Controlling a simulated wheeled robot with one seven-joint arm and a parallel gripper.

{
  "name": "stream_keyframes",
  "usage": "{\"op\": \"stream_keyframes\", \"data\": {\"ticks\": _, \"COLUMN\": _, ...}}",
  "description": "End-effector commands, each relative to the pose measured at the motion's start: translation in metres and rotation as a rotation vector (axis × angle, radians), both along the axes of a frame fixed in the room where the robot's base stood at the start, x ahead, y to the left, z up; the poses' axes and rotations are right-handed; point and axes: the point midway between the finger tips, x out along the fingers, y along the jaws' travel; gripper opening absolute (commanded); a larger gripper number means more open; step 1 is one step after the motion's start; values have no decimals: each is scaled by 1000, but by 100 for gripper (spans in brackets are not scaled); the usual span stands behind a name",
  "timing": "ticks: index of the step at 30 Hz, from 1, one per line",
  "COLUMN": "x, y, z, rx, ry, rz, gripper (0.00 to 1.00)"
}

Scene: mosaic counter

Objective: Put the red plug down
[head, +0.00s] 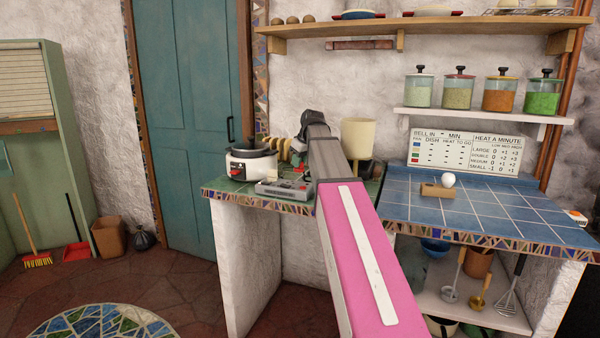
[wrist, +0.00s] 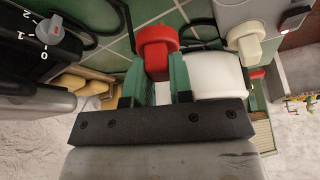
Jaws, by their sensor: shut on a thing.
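In the wrist view the red plug (wrist: 157,45) sits between the two green fingers of my gripper (wrist: 159,78), which is shut on it. The plug is over the green tiled counter top (wrist: 115,52); I cannot tell whether it touches the tiles. In the head view the plug and my fingers are not clearly seen, as my pink arm and wrist cover that part of the counter (head: 237,198).
A cream plug (wrist: 246,40) and a white cylinder (wrist: 217,78) are close right of my fingers. A dial (wrist: 47,33) is at left. In the head view, a white cooker (head: 250,167) and grey device (head: 284,189) stand left of my arm. The blue tiled counter (head: 490,215) is mostly clear.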

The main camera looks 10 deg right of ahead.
Motion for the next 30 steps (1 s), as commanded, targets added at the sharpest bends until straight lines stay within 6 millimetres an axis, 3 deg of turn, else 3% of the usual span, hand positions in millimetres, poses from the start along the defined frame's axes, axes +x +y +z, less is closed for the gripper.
{"op": "stream_keyframes", "data": {"ticks": 5, "x": 2, "y": -4, "z": -7, "rx": 0, "ry": 0, "rz": 2, "gripper": 0}}
{"op": "stream_keyframes", "data": {"ticks": 14, "x": 1, "y": -4, "z": -42, "rx": 0, "ry": 0, "rz": 1, "gripper": 0}}
{"op": "stream_keyframes", "data": {"ticks": 26, "x": 2, "y": -4, "z": -46, "rx": 0, "ry": 0, "rz": 1, "gripper": 0}}
{"op": "stream_keyframes", "data": {"ticks": 27, "x": 2, "y": -4, "z": -46, "rx": 0, "ry": 0, "rz": 1, "gripper": 34}}
{"op": "stream_keyframes", "data": {"ticks": 28, "x": 2, "y": -4, "z": -45, "rx": 0, "ry": 0, "rz": 1, "gripper": 44}}
{"op": "stream_keyframes", "data": {"ticks": 30, "x": 2, "y": -4, "z": -45, "rx": 0, "ry": 0, "rz": 1, "gripper": 46}}
